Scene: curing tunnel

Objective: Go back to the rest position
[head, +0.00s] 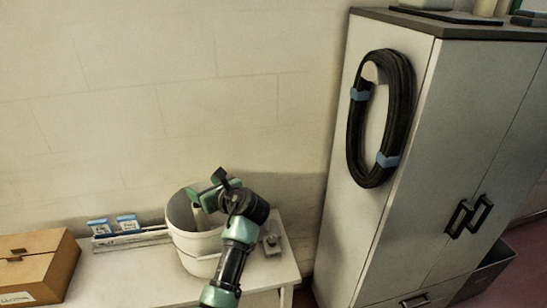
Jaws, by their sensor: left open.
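My left gripper (221,183) is open, with its dark and green fingers over the rim of a white bucket (195,240). The arm comes up from the bottom of the head view and stands in front of the bucket's right side. Something pale shows inside the bucket near the fingers; I cannot tell what it is or whether the gripper touches it. My right gripper is not in view.
The bucket stands on a white table (130,285) against a tiled wall. A cardboard box (40,262) and blue-and-white packets (127,222) are to its left. A tall grey cabinet (400,215) with a black cable coil (402,110) stands on the right.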

